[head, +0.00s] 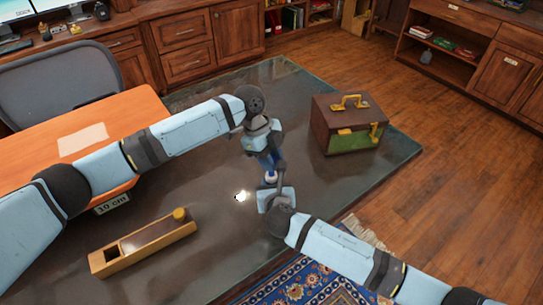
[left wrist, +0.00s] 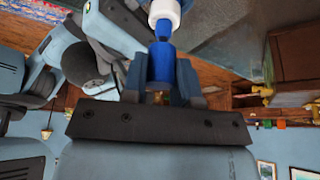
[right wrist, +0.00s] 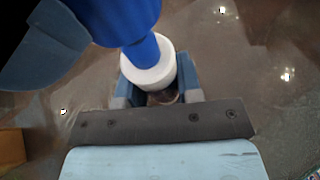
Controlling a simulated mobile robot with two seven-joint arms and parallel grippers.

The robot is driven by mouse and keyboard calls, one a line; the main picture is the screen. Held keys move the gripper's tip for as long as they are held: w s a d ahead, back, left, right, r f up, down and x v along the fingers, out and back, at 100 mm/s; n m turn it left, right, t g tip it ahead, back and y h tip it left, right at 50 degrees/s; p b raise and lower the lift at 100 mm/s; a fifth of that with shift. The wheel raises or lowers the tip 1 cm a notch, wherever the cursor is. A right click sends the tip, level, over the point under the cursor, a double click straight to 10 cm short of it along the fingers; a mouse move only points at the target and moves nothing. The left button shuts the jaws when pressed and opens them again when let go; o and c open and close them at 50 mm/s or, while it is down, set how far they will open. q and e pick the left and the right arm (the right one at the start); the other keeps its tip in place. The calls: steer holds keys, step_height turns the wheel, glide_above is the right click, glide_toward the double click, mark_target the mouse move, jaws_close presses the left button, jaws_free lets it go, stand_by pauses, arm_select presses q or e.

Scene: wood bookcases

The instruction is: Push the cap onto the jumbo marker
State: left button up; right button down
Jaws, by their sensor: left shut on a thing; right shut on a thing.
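The blue piece, which looks like the cap (left wrist: 161,62), is between the fingers of my left gripper (left wrist: 161,82), which is shut on it. The jumbo marker shows as a white barrel (right wrist: 152,72) with a narrower blue neck (right wrist: 141,52). My right gripper (right wrist: 163,92) is shut on the white part. In the head view, my left gripper (head: 266,152) is above my right gripper (head: 274,190), with blue and white between them. Cap and neck line up end to end and appear to meet; how deep the neck sits inside is hidden.
Below is a dark glossy table (head: 190,245). A wooden holder (head: 140,247) with an open slot lies at the left front. A brown and green box (head: 349,123) with yellow handles stands at the right. An orange desk (head: 120,125) borders the left.

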arm_select(q)
steer(key=shift+f, duration=0.1)
steer(key=shift+f, duration=0.75)
steer(key=shift+f, duration=0.6)
stand_by(0.3)
steer(key=o, duration=1)
steer(key=v, duration=1.2)
steer(key=shift+f, duration=0.1)
